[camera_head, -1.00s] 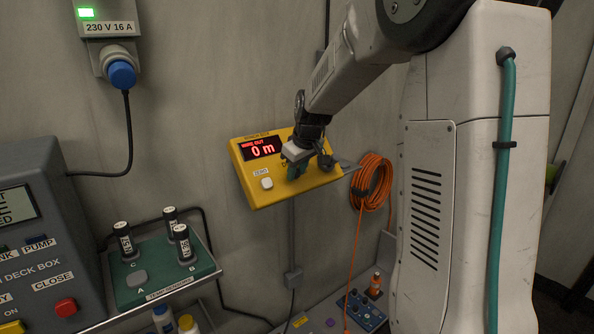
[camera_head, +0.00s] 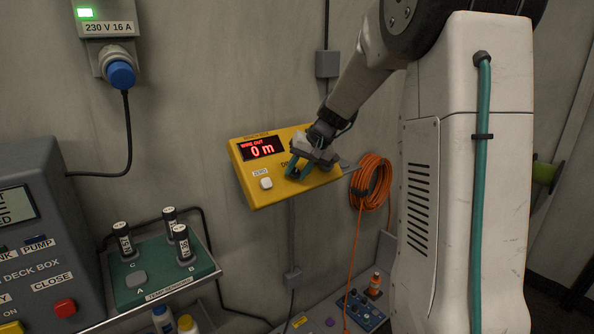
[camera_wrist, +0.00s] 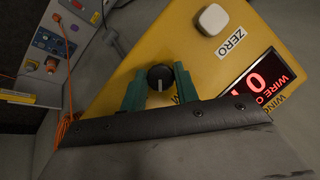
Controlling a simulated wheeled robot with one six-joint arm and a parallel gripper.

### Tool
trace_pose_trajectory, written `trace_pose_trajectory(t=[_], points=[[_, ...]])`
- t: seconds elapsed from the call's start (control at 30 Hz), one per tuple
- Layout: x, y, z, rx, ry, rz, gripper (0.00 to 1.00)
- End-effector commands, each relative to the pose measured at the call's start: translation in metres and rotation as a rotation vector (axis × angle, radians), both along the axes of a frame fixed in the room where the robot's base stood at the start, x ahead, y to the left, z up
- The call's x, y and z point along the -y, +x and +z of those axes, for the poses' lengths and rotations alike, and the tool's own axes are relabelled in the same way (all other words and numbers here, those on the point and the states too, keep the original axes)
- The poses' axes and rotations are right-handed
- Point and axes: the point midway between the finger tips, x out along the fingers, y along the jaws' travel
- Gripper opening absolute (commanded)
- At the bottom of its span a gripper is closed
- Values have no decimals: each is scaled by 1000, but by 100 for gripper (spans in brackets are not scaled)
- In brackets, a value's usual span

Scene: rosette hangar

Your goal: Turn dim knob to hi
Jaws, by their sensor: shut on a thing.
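The dim knob is a small round black knob (camera_wrist: 160,78) with a pale pointer line, on the face of a yellow winch box (camera_head: 247,185) fixed to the wall. My gripper (camera_head: 297,172) reaches down to the right part of that box. In the wrist view its two teal fingers (camera_wrist: 160,88) stand on either side of the knob and are closed on it. The knob's pointer points toward the bottom of the wrist picture. The knob's scale marks are hidden. In the head view the gripper covers the knob and most of its label.
A white ZERO button (camera_head: 266,183) and a red display (camera_head: 262,148) reading 0 m share the box face. An orange cable coil (camera_head: 371,183) hangs close to its right. A sensor tray (camera_head: 160,270) and grey deck box (camera_head: 40,215) stand at left.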

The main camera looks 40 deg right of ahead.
Motion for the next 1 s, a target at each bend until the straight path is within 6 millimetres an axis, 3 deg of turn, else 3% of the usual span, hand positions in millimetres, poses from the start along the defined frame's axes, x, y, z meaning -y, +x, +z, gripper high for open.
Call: trace_pose_trajectory(t=[0.6, 1.0], points=[[2, -2, -1, -13, 408, -369, 8], [2, -2, -2, -17, 543, -493, 8]])
